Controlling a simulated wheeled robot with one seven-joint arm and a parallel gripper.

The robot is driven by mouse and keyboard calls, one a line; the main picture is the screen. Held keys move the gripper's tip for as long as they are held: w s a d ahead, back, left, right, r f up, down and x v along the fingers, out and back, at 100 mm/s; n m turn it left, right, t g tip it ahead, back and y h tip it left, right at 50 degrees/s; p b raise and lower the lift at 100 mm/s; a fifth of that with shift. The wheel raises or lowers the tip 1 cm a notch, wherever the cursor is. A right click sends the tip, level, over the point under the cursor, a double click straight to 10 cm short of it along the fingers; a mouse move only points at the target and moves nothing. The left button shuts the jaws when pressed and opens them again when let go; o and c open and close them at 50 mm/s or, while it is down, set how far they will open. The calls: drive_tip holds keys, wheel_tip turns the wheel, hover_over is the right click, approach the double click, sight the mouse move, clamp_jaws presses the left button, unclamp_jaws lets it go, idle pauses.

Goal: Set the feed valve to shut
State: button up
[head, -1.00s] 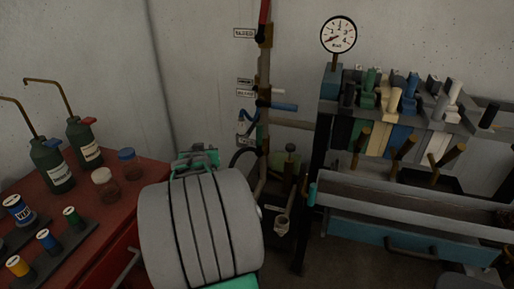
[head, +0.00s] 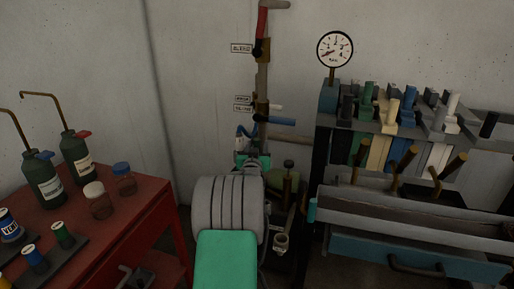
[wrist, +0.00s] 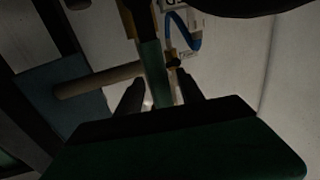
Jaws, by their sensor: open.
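A vertical pipe (head: 262,75) on the back wall carries several lever valves with small labels. A red lever (head: 262,24) points up along the pipe at the top. A blue lever (head: 281,121) points right, level, with a short pale lever (head: 274,106) just above it. I cannot read which label marks the feed valve. My gripper (wrist: 160,94) is open in the wrist view, with a greenish pipe section (wrist: 153,72) just beyond the fingertips. A curved blue part (wrist: 183,36) and a partly cut-off white label (wrist: 175,4) show beyond.
A red bench (head: 125,210) with bottles and spools stands at left. A rack of coloured blocks (head: 385,140) and a blue drawer (head: 400,252) stand at right. A round gauge (head: 335,49) is above the rack. A valve with a dark knob (head: 289,166) stands low beside the pipe.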

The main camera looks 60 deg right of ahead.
drive_tip(key=shift+c, duration=0.5)
clamp_jaws()
idle(0.8)
